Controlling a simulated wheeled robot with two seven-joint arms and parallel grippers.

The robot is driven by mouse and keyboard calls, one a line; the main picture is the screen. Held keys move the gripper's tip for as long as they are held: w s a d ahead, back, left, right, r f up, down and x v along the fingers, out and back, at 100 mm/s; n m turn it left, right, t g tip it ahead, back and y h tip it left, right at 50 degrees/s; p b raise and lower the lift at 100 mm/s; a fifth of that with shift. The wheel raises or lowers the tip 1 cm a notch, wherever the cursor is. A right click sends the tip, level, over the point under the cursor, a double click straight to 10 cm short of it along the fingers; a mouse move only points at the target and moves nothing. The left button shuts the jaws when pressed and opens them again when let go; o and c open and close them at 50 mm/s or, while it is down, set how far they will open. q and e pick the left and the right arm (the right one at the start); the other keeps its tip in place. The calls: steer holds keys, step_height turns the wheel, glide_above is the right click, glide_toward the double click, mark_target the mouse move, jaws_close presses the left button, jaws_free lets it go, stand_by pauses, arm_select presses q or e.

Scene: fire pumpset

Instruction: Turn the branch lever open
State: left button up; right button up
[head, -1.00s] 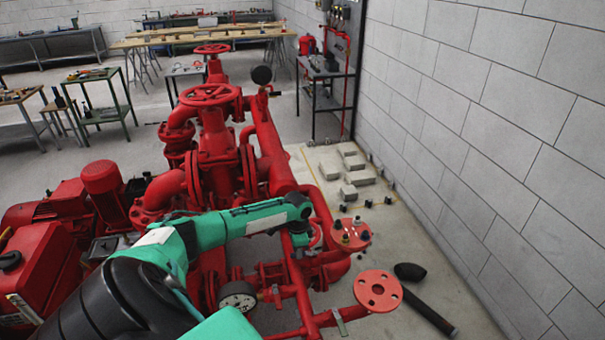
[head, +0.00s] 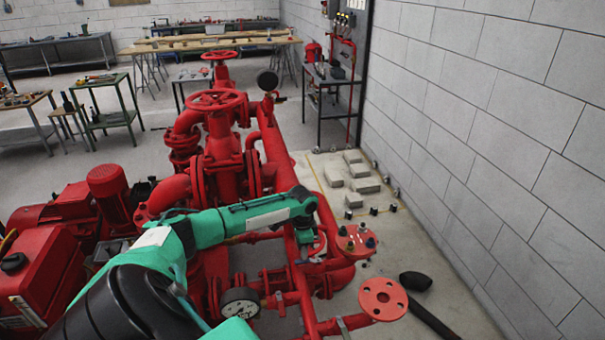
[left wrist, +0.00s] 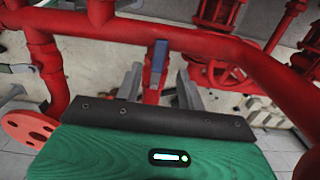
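The red pump set carries a red branch pipe (left wrist: 225,47) that crosses the left wrist view. A short lever with a blue-grey face (left wrist: 158,62) stands in front of this pipe, between my left gripper's fingers (left wrist: 158,88). The fingers are spread, with a visible gap on each side of the lever. In the head view my left gripper (head: 306,240) points down beside the red pipes, and its fingertips are hard to make out. Small grey levers (head: 280,303) show on the lower pipes; I cannot tell which is the branch lever. My right gripper is not in view.
A pressure gauge (head: 240,302) and round red flanges (head: 383,298) are close to my left arm. A red handwheel (head: 215,100) stands farther back. A block wall (head: 490,130) bounds the right side. Grey blocks (head: 352,178) lie on the floor beside it.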

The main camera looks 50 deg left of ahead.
arm_select(q)
step_height(320, 180, up, 10)
steer(key=b, duration=0.2)
steer(key=shift+f, duration=0.1)
stand_by(0.4)
